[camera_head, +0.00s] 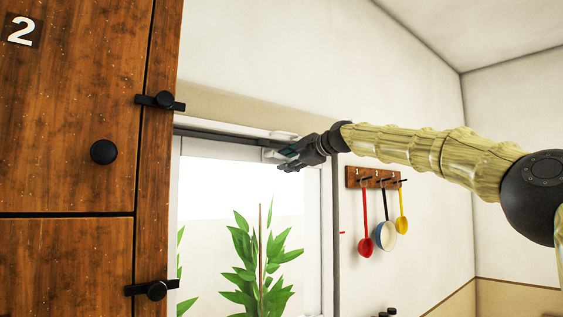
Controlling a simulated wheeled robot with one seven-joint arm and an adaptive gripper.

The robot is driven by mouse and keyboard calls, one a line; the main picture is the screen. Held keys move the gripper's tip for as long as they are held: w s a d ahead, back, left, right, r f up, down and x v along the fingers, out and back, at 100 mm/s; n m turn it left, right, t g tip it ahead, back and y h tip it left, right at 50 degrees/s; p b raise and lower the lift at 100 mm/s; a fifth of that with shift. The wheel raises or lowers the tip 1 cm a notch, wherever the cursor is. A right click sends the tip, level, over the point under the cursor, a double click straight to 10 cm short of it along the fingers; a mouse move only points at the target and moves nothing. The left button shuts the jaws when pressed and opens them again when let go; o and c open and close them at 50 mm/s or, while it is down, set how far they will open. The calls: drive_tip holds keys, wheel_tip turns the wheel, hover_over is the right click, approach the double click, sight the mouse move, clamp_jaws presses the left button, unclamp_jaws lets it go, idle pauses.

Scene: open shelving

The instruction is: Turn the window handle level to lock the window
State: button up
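The window (312,230) has a pale frame and bright glass, seen in the head view behind a leafy plant. My gripper (280,160) is at the upper right corner of the window, reaching in from the right. A small white piece (284,135) shows just above and behind my gripper; I cannot tell whether it is the window handle. The fingers cover that corner, so the handle's angle and any contact are hidden. The fingers are dark and small here, and I cannot tell whether they are open or shut.
A brown wooden cabinet (70,110) with black knobs and latches and a number 2 fills the left. A wooden rack (356,177) with red, blue-white and yellow ladles hangs right of the window, below my arm. A green plant (262,262) stands before the glass.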

drive_tip(key=v, duration=1.2)
drive_tip(key=shift+a, duration=0.1)
